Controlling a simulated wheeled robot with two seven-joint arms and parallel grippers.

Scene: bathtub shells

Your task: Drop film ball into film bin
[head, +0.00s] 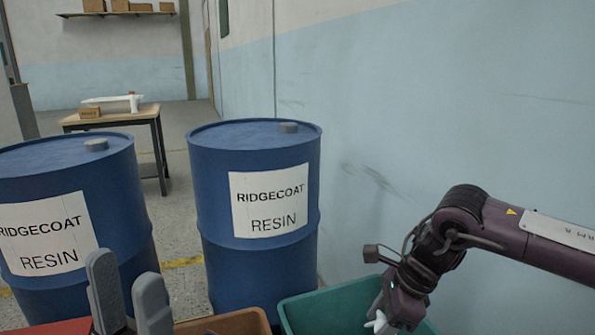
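A teal bin (305,312) is at the bottom centre, cut off by the lower edge. A brown bin (235,323) stands to its left. No label shows which one is the film bin. A small crumpled white piece (379,322), possibly the film ball, shows against the teal bin beside my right gripper (388,322). My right wrist points down over this bin. Its fingertips are mostly hidden, so I cannot tell whether it holds the white piece. My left gripper (127,272) is at the lower left, its two grey fingers pointing up and apart, with nothing seen between them.
Two blue resin drums (255,190) (70,190) stand just behind the bins. A red surface (48,328) shows at the lower left edge. A table (115,118) with a white object and small box stands farther back. A pale blue wall (450,110) closes off the right side.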

